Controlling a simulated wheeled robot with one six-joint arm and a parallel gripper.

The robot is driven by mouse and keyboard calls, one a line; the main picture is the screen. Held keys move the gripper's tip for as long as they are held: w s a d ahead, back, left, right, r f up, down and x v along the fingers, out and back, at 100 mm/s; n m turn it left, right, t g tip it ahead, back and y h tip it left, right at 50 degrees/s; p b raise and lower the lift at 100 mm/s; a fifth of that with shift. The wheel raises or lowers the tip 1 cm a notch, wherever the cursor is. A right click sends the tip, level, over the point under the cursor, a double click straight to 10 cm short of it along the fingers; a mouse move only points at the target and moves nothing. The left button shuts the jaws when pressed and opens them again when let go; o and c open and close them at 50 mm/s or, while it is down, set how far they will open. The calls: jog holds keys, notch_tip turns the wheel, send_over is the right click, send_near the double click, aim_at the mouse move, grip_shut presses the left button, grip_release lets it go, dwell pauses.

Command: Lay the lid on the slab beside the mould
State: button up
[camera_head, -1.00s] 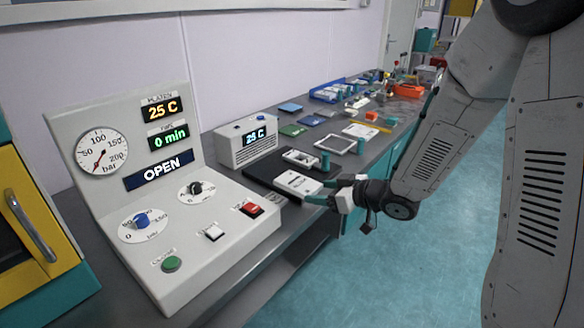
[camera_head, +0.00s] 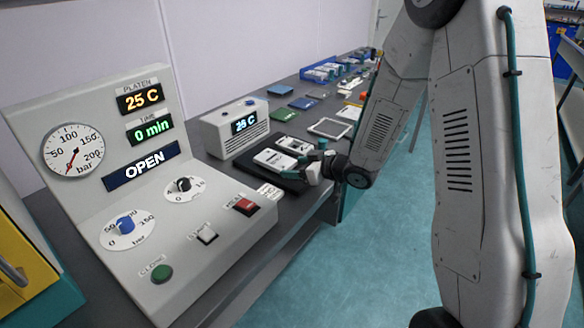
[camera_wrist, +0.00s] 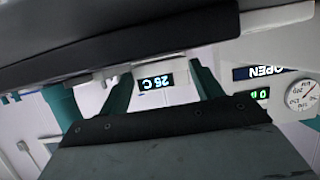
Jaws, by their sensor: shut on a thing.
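The lid (camera_head: 272,160) is a pale flat plate over the dark slab (camera_head: 245,163), in front of the mould (camera_head: 293,145). The mould is a pale block with dark openings, on the slab's far side. My gripper (camera_head: 306,160) comes in from the right, shut on the lid's near right edge. The lid looks level and low; I cannot tell whether it touches the slab. In the wrist view, which looks upside down, the teal fingers (camera_wrist: 165,88) flank a pale strip of the lid (camera_wrist: 98,76) against the dark slab (camera_wrist: 120,30).
The press console (camera_head: 150,200), reading OPEN, stands at the left front. A small controller box (camera_head: 232,128) showing 25 C is behind the slab. A pale frame (camera_head: 330,128) and coloured sheets (camera_head: 285,114) lie farther along the bench.

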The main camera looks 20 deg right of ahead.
jog(key=shift+f, duration=0.2)
jog(key=shift+f, duration=0.15)
jog(key=o, duration=1.2)
